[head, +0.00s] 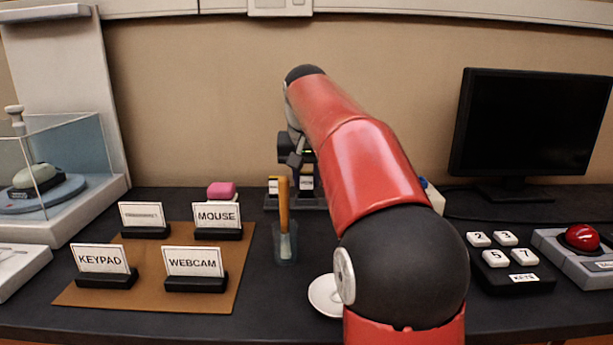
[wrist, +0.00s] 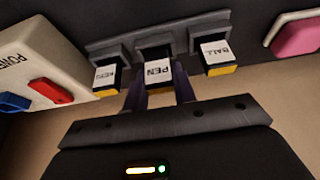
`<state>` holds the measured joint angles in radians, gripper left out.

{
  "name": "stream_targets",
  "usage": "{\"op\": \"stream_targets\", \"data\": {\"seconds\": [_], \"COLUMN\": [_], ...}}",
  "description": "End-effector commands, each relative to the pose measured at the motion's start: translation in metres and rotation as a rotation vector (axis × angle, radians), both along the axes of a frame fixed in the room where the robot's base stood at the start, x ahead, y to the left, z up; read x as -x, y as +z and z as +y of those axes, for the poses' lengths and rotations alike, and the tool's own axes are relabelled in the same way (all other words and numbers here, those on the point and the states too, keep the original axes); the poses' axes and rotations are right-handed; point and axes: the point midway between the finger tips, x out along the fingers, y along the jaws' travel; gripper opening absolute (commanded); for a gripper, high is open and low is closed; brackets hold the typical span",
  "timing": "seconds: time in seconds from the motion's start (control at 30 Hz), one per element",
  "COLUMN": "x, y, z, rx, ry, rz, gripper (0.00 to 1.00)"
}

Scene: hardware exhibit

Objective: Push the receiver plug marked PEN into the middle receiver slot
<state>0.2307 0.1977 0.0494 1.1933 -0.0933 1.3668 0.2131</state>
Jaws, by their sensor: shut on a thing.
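In the wrist view the PEN plug (wrist: 157,72), with a white label and a yellow edge, is at the middle slot of the dark grey receiver (wrist: 130,41). My gripper (wrist: 159,90) is shut on this plug, one finger on each side. How deep the plug sits in the slot I cannot tell. The KEYS plug (wrist: 104,76) is at the slot on the left and the BALL plug (wrist: 217,52) at the slot on the right. In the head view the receiver (head: 270,204) stands near the back wall, partly hidden by my red arm.
A white box marked POWER (wrist: 55,60) with red and blue switches is left of the receiver in the wrist view; a pink block (wrist: 297,36) is right. In the head view a cup (head: 285,245) holding an orange stick and a white saucer (head: 322,295) stand in front.

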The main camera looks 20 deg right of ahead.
Motion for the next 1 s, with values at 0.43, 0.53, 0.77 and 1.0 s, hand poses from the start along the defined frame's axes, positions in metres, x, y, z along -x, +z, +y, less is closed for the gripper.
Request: {"op": "stream_targets", "data": {"seconds": [0.43, 0.53, 0.77, 1.0], "x": [0.0001, 0.0001, 0.0, 0.0], "y": [-0.0074, -0.0089, -0.008, -0.008], "z": [0.0, 0.0, 0.0001, 0.0001], "rx": [0.0, 0.0, 0.0, 0.0], "ry": [0.0, 0.0, 0.0, 0.0], "rz": [0.0, 0.0, 0.0, 0.0], "gripper": [0.05, 0.05, 0.36, 0.52]}}
